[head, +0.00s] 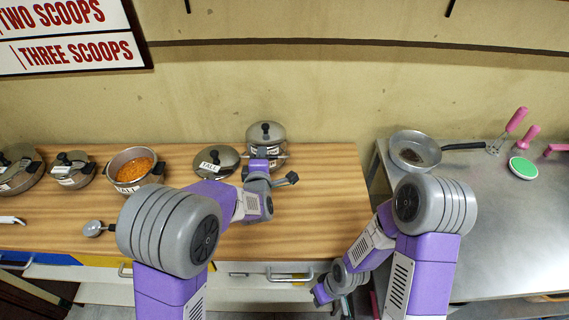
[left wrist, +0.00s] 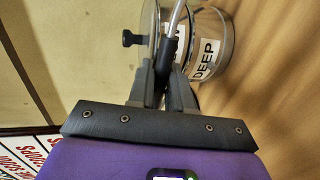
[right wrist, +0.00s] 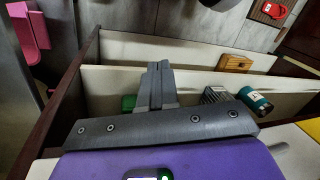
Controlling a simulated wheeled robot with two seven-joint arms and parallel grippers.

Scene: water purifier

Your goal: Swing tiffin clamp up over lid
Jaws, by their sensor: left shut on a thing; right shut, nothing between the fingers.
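The steel tiffin (head: 262,148) with a domed lid (head: 266,132) and dark knob stands at the back of the wooden counter. In the left wrist view its body (left wrist: 226,40) carries a "DEEP" label, and the knob (left wrist: 131,38) shows beside the fingers. My left gripper (left wrist: 172,62) is shut on the thin metal clamp (left wrist: 178,17) at the tiffin's side. The clamp's far end is out of frame, so I cannot tell whether it lies over the lid. My right gripper (right wrist: 157,72) is shut and empty, low over an open drawer.
A lid (head: 217,160) lies left of the tiffin. A pot of orange food (head: 131,168), lidded pots (head: 72,170) and a ladle (head: 94,228) are further left. A pan (head: 414,150) sits on the metal counter at right. The open drawer (right wrist: 120,48) holds small items.

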